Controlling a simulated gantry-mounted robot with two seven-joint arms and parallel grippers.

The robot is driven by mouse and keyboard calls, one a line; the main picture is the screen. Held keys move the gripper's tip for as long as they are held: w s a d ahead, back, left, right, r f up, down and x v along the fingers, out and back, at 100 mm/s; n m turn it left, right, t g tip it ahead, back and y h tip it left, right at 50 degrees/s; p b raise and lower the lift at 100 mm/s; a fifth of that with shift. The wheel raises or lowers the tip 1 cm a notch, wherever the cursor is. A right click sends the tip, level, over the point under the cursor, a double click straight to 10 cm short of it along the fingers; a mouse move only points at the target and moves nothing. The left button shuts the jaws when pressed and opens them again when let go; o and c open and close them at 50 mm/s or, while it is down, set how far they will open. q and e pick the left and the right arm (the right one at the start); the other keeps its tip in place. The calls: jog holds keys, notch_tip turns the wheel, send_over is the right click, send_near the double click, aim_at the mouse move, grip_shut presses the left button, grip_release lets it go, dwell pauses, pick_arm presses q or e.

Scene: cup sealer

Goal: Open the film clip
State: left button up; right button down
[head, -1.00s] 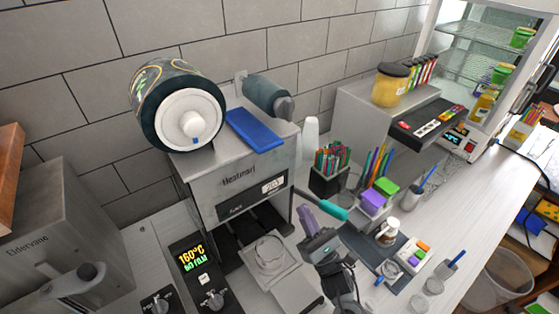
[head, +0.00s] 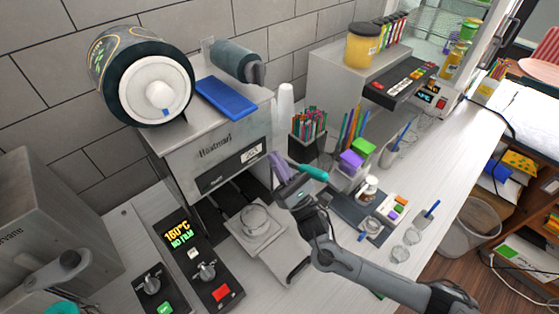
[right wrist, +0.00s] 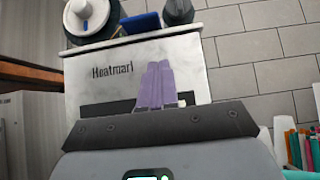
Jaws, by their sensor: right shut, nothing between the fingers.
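The sealer (head: 228,135), a pale metal machine marked "Heatmarl", stands against the wall. A large dark film roll with a white end (head: 155,90) sits on top, with a smaller dark roller (head: 232,60) behind. A flat blue piece (head: 226,97) lies between them on the top; it looks closed down, but whether it is the film clip I cannot tell. It also shows in the right wrist view (right wrist: 140,24). My right gripper (head: 276,160), with purple fingers, is shut and empty at the sealer's front right, below the blue piece. My left gripper is not in view.
A teal-handled lever (head: 313,172) is close beside my right gripper. A control panel (head: 188,245) reads 160°C and NO FILM. A pen cup (head: 307,145), small boxes and jars crowd the counter to the right. A grey machine (head: 50,235) stands at left.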

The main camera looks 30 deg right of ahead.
jog(key=w+a+r+p, duration=0.1)
jog(key=w+r+p, duration=0.3)
jog(key=r, duration=0.5)
jog(key=shift+w+a, duration=0.2)
jog(key=shift+w, duration=0.2)
jog(key=shift+d, duration=0.1)
